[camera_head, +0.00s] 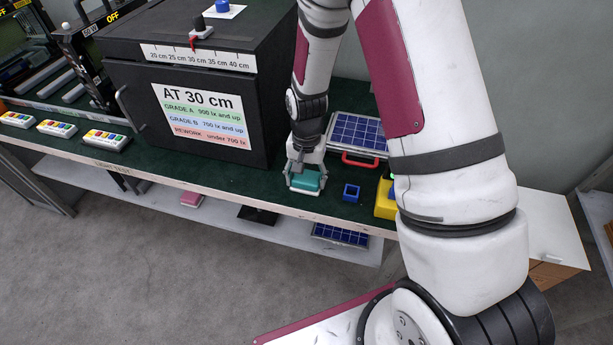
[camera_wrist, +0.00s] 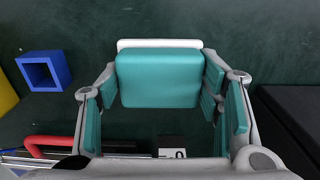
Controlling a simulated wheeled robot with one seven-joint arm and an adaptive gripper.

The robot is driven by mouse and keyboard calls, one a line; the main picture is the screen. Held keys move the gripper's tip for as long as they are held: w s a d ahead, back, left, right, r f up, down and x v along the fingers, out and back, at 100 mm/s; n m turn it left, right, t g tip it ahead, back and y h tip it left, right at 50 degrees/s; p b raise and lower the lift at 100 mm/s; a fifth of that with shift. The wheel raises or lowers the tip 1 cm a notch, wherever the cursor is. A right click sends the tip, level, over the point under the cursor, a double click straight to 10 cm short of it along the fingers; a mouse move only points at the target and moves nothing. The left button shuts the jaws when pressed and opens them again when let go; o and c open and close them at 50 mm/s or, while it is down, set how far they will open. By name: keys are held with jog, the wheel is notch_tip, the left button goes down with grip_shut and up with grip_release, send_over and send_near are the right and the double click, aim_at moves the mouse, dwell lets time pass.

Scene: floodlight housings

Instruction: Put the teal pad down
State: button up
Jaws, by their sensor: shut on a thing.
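The teal pad (camera_wrist: 160,78) is a rounded block with a white strip along its far edge in the wrist view. My gripper (camera_wrist: 160,88) is shut on it, with a finger against its left and right sides. The fingers also have teal inner faces. In the head view the teal pad (camera_head: 307,181) shows between the fingertips of my gripper (camera_head: 305,183), low over the green bench top near its front edge. I cannot tell whether its underside touches the bench.
A blue square holder (camera_head: 351,192) and a yellow block (camera_head: 385,200) stand to the right. A solar panel (camera_head: 357,132) with a red handle lies behind. A black test box (camera_head: 195,110) stands close on the left.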

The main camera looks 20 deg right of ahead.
jog(key=o, duration=1)
jog(key=shift+f, duration=0.1)
notch_tip(320, 180, up, 12)
notch_tip(320, 180, up, 9)
jog(key=n+t, duration=0.1)
jog(key=n, duration=0.1)
send_over(306, 177)
jog(key=s, duration=0.4)
jog(key=s+r+n+t, duration=0.1)
jog(key=s+r, duration=0.3)
jog(key=s, duration=0.3)
jog(key=s+r+n+t, duration=0.1)
jog(key=s+r+n, duration=0.1)
jog(key=s+r, duration=0.2)
jog(key=s+r+n, duration=0.2)
jog(key=s+r, duration=0.2)
jog(key=s, duration=0.6)
jog(key=shift+d+r+t+p, duration=0.25)
jog(key=shift+d+t+p, duration=0.05)
jog(key=shift+t, duration=0.1)
